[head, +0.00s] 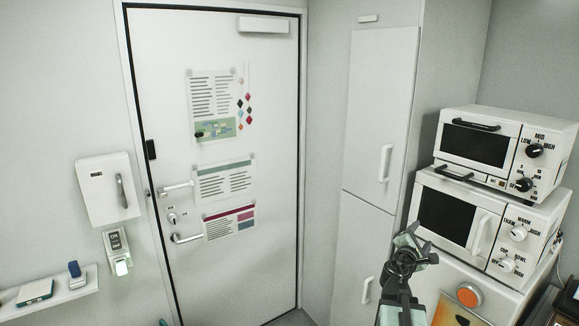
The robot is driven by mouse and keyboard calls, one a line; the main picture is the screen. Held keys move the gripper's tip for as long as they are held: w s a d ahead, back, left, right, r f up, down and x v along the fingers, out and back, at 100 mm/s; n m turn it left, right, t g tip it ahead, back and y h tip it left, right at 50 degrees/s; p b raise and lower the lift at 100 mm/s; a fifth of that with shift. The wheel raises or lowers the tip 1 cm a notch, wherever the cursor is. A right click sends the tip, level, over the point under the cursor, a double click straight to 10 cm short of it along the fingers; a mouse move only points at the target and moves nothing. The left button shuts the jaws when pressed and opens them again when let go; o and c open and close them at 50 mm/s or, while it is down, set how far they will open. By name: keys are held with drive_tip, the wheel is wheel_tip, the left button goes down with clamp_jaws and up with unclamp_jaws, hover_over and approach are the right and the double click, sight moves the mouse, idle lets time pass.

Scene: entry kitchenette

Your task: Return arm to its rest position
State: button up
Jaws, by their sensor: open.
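My gripper (414,246) is at the lower right, at the end of my dark arm, which rises from the bottom edge. Its jaws are open and I see nothing between them. In the picture it overlaps the left edge of the lower microwave (462,224) and the tall white cabinet (375,130). From this one view I cannot tell how far it is from them. The rest of my arm runs out of the frame below.
A closed white door (225,110) with posted papers fills the centre left. A toaster oven (485,145) sits on the lower microwave. A wall box (108,190) and a shelf (75,290) with small items are at left. An orange round button (468,296) is below the microwave.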

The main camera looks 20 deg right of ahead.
drive_tip(key=w+a+f+m+g+y+b, duration=0.1)
drive_tip(key=w+a+f+m+y, duration=0.1)
drive_tip(key=a+f, duration=0.5)
drive_tip(key=w+a+f+m+y+b, duration=0.1)
drive_tip(key=w+a+f+m+y, duration=0.15)
drive_tip(key=a, duration=0.75)
drive_tip(key=w+a+f+m+g+y+b, duration=0.1)
drive_tip(key=w+a+f+m, duration=0.15)
drive_tip(key=a+f, duration=0.5)
drive_tip(key=s+a+f+m+g+y, duration=0.2)
drive_tip(key=s+a+f+y, duration=0.1)
drive_tip(key=a, duration=0.4)
drive_tip(key=s+a+f+m+g+y, duration=0.3)
drive_tip(key=s+a+f, duration=0.1)
drive_tip(key=s+a, duration=0.2)
drive_tip(key=s+a+f+m+g+y, duration=0.3)
drive_tip(key=s+a, duration=0.2)
drive_tip(key=a, duration=0.4)
drive_tip(key=shift+f+b, duration=0.25)
drive_tip(key=shift+b, duration=0.15)
drive_tip(key=c, duration=0.4)
drive_tip(key=shift+c, duration=0.5)
